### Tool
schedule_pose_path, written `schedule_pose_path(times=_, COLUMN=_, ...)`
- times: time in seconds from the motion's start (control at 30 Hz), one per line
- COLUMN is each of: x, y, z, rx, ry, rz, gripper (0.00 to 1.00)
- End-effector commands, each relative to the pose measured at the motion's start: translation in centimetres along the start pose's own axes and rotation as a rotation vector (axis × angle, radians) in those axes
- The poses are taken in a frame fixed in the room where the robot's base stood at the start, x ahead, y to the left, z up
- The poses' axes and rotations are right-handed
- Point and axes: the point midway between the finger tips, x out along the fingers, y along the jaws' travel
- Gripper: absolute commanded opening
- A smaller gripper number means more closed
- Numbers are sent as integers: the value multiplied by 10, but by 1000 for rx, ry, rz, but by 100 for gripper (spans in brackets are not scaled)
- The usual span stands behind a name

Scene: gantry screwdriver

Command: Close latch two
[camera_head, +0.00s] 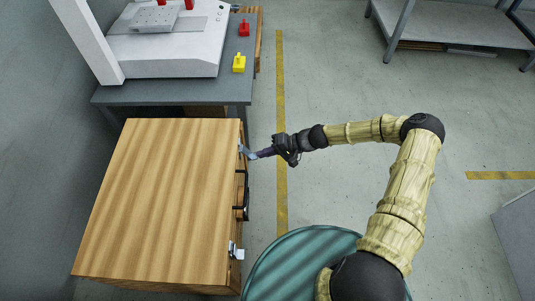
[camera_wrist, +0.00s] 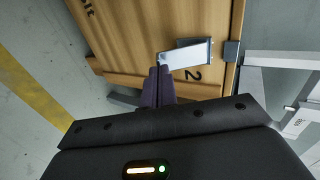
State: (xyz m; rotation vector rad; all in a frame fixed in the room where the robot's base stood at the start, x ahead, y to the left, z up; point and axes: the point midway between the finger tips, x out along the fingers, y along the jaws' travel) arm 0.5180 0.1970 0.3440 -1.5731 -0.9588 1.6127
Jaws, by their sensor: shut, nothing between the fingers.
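Latch two (camera_wrist: 187,54) is a pale metal flap on the wooden crate's side, beside a printed "2" in the wrist view. In the head view the latch (camera_head: 246,152) is at the far end of the crate's right side, and its flap appears to stick out from the wood. My gripper (camera_wrist: 159,72) is shut with nothing between its dark purple fingers. The fingertips are at the flap's free end; whether they touch it I cannot tell. My gripper also shows in the head view (camera_head: 256,155), reaching in from the right. The fingers partly hide the latch area there.
A grey workbench (camera_head: 170,93) with a white gantry machine (camera_head: 165,50) stands behind. Red (camera_head: 244,28) and yellow (camera_head: 239,63) parts lie on it.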

Motion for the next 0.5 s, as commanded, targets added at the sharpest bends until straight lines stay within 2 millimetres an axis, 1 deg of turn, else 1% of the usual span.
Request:
schedule_pose_path(times=0.03, x=7, y=10, z=0, rx=7, ry=3, rz=-50, gripper=0)
schedule_pose_path(times=0.13, x=13, y=16, z=0, rx=7, ry=3, rz=-145, gripper=0)
schedule_pose_path(times=0.3, x=24, y=21, z=0, rx=6, ry=2, rz=-297, gripper=0)
schedule_pose_path(times=0.5, x=33, y=22, z=0, rx=4, ry=2, rz=-435, gripper=0)
